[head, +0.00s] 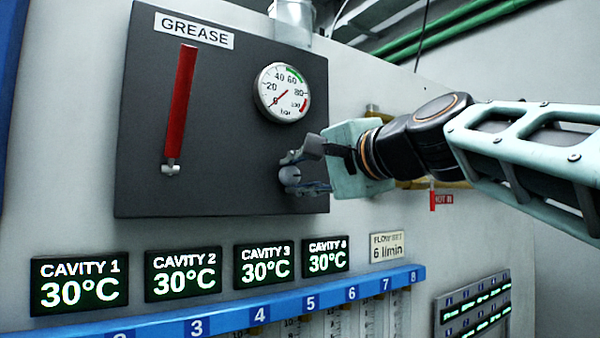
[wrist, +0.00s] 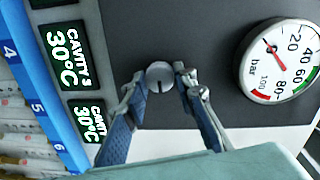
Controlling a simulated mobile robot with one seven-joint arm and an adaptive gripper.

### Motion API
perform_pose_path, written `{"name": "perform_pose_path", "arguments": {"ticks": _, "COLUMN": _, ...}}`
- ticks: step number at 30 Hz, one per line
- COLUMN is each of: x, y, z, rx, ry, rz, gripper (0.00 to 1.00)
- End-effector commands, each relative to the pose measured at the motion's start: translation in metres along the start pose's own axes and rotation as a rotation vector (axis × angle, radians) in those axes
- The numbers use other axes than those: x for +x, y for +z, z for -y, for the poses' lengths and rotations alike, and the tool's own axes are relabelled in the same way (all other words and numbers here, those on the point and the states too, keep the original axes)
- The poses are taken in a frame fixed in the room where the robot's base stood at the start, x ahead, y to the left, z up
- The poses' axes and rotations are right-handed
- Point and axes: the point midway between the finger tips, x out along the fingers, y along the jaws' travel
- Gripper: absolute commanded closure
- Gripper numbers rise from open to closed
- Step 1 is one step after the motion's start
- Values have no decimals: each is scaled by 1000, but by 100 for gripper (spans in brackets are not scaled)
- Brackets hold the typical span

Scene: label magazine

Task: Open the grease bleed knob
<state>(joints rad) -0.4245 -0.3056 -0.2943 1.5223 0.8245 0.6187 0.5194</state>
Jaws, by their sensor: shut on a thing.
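The grease bleed knob (head: 290,174) is a small round grey knob on the dark grease panel (head: 225,130), below the pressure gauge. In the wrist view the knob (wrist: 159,77) shows a dark slot running down from its middle. My gripper (head: 291,171) reaches in from the right, with one finger above and one below the knob. In the wrist view my gripper (wrist: 158,83) has its fingertips on either side of the knob, shut on it. The gauge (head: 283,92) has its red needle near 0; it also shows in the wrist view (wrist: 280,60).
A red lever (head: 181,108) hangs upright on the panel's left, under the GREASE label (head: 193,30). Lit cavity displays (head: 180,274) reading 30°C and a blue numbered rail (head: 225,320) lie below. A metal cylinder (head: 292,20) stands above the panel.

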Motion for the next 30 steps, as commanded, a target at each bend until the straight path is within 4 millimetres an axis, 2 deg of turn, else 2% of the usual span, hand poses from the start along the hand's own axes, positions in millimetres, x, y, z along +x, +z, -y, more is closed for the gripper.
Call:
{"name": "perform_pose_path", "arguments": {"ticks": 20, "x": 0, "y": 0, "z": 0, "rx": 64, "ry": -1, "rz": 3, "gripper": 99}}
{"name": "perform_pose_path", "arguments": {"ticks": 21, "x": 0, "y": 0, "z": 0, "rx": 64, "ry": -1, "rz": 4, "gripper": 73}}
{"name": "perform_pose_path", "arguments": {"ticks": 25, "x": 0, "y": 0, "z": 0, "rx": 63, "ry": -1, "rz": 4, "gripper": 58}}
{"name": "perform_pose_path", "arguments": {"ticks": 30, "x": 0, "y": 0, "z": 0, "rx": 62, "ry": -1, "rz": 3, "gripper": 57}}
